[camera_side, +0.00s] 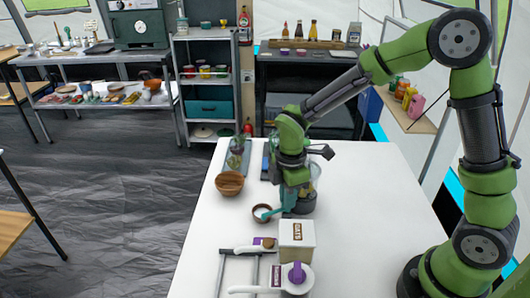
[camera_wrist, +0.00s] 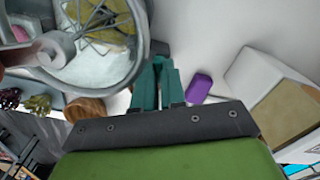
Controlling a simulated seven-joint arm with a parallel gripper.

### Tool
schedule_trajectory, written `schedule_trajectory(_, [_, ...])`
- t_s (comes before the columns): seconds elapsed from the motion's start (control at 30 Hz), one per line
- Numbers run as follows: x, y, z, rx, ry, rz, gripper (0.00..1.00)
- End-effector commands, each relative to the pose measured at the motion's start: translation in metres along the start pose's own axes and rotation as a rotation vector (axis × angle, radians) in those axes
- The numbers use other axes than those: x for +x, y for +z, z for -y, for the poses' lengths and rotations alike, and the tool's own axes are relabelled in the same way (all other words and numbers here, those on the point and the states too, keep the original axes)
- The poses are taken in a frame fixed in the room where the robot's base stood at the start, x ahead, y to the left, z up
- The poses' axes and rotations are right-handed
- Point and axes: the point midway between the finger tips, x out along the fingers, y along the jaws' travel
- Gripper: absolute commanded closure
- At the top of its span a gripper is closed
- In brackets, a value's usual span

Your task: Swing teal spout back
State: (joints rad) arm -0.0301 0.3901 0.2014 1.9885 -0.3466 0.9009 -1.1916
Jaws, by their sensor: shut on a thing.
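The teal spout (camera_side: 267,213) shows in the side view as a short teal piece pointing left from my gripper, over or beside a small brown bowl (camera_side: 261,208). My gripper (camera_side: 287,207) points down at it and is shut on it. In the wrist view my gripper (camera_wrist: 159,66) shows two teal fingers close together; the similar colour makes the spout hard to separate from them. The spout's mount is hidden behind the gripper.
A box labelled OATS (camera_side: 297,243) stands in front of my gripper. A white spout with a purple knob (camera_side: 295,273) is nearer. A wooden bowl (camera_side: 229,184) stands to the left. The table's right side is clear.

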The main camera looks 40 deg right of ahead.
Motion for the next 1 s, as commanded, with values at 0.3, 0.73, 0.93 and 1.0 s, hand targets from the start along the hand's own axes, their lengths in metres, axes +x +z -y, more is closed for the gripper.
schedule_trajectory(0.3, [-0.002, -0.0001, -0.0004, -0.295, 0.001, -0.001, 1.0])
schedule_trajectory(0.73, [-0.0019, -0.0001, -0.0002, -0.702, 0.001, -0.001, 1.0])
schedule_trajectory(0.93, [-0.002, 0.0001, -0.0003, -0.866, 0.001, 0.0, 1.0])
schedule_trajectory(1.0, [-0.002, 0.0, -0.0002, -0.915, 0.001, 0.0, 1.0])
